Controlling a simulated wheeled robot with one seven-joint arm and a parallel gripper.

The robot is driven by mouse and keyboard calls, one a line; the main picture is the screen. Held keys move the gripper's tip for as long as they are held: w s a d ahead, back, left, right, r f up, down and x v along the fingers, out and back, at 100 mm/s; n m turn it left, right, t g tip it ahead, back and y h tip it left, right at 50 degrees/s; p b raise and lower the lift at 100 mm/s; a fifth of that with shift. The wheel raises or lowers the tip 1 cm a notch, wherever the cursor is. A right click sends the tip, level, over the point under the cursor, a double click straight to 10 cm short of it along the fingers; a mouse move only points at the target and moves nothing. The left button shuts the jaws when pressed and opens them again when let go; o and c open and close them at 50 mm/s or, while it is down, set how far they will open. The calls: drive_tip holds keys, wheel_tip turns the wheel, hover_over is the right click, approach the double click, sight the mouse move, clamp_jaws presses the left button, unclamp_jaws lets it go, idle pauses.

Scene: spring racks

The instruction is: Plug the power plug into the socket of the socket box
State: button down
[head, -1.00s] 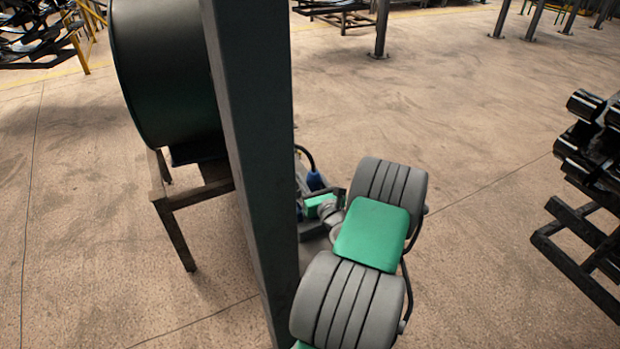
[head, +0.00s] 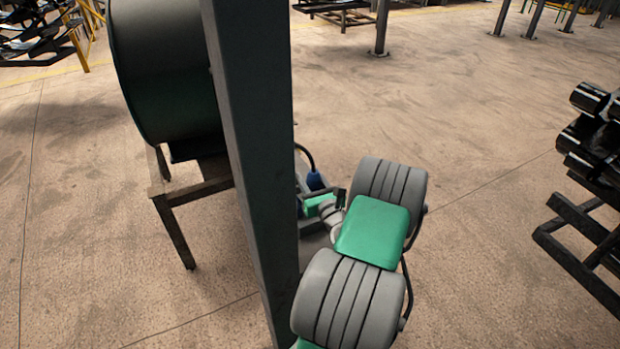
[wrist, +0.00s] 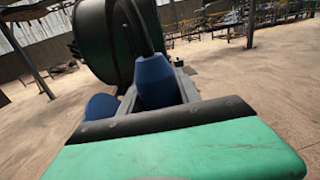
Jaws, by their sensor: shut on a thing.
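The blue power plug (head: 315,181), with a black cable arching from its top, is at my gripper (head: 326,204) in the head view. The plug (wrist: 156,82) stands in the middle of the wrist view, beyond the green body of my gripper. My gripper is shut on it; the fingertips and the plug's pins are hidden. A grey box-like body (wrist: 184,84), perhaps the socket box, shows just behind the plug. A second blue rounded part (wrist: 101,106) is to its left. I cannot tell whether the plug touches a socket.
A large dark drum (head: 165,75) rests on a metal stand (head: 178,225) at the left. A rack (head: 585,245) holding black cylinders is at the right. A dark upright post hides part of the work area in the head view. The floor between is open.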

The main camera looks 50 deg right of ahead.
drive_tip(key=shift+f+b, duration=1)
drive_tip(key=shift+f, duration=0.3)
drive_tip(key=c, duration=0.8)
unclamp_jaws()
drive_tip(key=shift+o, duration=0.2)
drive_tip(key=shift+a, duration=0.1)
drive_tip(key=shift+s+f, duration=0.15)
drive_tip(key=shift+s, duration=0.15)
drive_tip(key=b+v, duration=0.2)
drive_tip(key=v, duration=0.5)
drive_tip(key=shift+b, duration=0.35)
drive_tip(key=shift+s, duration=0.15)
drive_tip(key=shift+s, duration=0.1)
